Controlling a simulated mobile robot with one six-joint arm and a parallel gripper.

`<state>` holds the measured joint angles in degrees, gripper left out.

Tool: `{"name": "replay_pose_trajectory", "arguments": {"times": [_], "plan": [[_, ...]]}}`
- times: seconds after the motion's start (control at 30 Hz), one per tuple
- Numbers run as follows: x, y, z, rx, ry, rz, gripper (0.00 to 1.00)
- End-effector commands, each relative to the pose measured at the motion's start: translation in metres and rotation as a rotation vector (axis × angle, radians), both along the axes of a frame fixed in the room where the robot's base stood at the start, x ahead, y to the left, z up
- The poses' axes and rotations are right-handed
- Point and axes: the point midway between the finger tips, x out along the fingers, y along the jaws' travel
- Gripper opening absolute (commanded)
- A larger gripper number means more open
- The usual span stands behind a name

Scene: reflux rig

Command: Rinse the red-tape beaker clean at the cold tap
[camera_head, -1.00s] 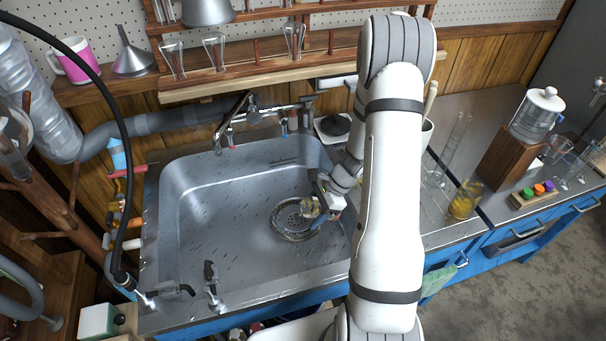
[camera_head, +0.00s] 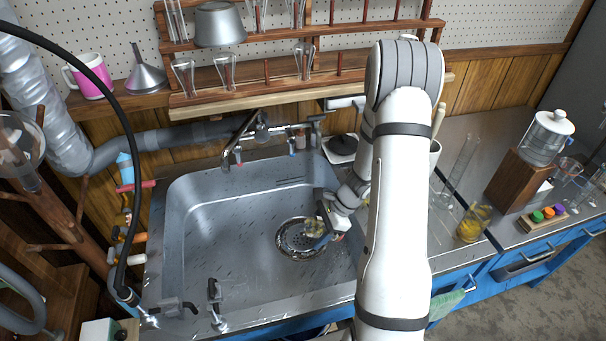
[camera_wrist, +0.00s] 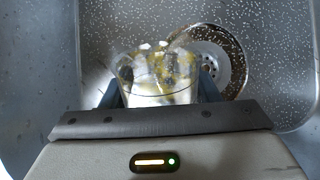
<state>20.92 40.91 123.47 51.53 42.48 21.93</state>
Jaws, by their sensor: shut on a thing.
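My gripper (camera_head: 322,231) is down inside the steel sink (camera_head: 205,245), near the drain (camera_head: 290,238). In the wrist view my gripper (camera_wrist: 158,92) is shut on a clear glass beaker (camera_wrist: 160,72) with yellow-green residue on its wall and whitish patches. The beaker (camera_head: 313,228) looks small and partly hidden by the gripper in the head view. No red tape can be made out on it. The mixer tap (camera_head: 240,140) is at the sink's back edge, with small red and blue marks nearby; no running water is discernible.
A second glass vessel with yellow contents (camera_head: 473,222) stands on the right counter. A black hose (camera_head: 130,180) hangs at the left. Two small taps (camera_head: 215,300) stand at the sink's front edge. The sink's left half is empty.

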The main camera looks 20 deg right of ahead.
Motion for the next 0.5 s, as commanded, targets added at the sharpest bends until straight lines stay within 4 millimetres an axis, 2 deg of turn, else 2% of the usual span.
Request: {"name": "replay_pose_trajectory", "arguments": {"times": [0.13, 0.23, 0.4, 0.5], "plan": [[0.003, 0.033, 0.004, 0.102, 0.001, -0.042, 0.28], [0.006, 0.069, 0.015, 0.225, -0.002, -0.09, 0.28], [0.015, 0.127, 0.046, 0.466, -0.033, -0.184, 0.28], [0.02, 0.154, 0.067, 0.605, -0.063, -0.235, 0.28]]}}
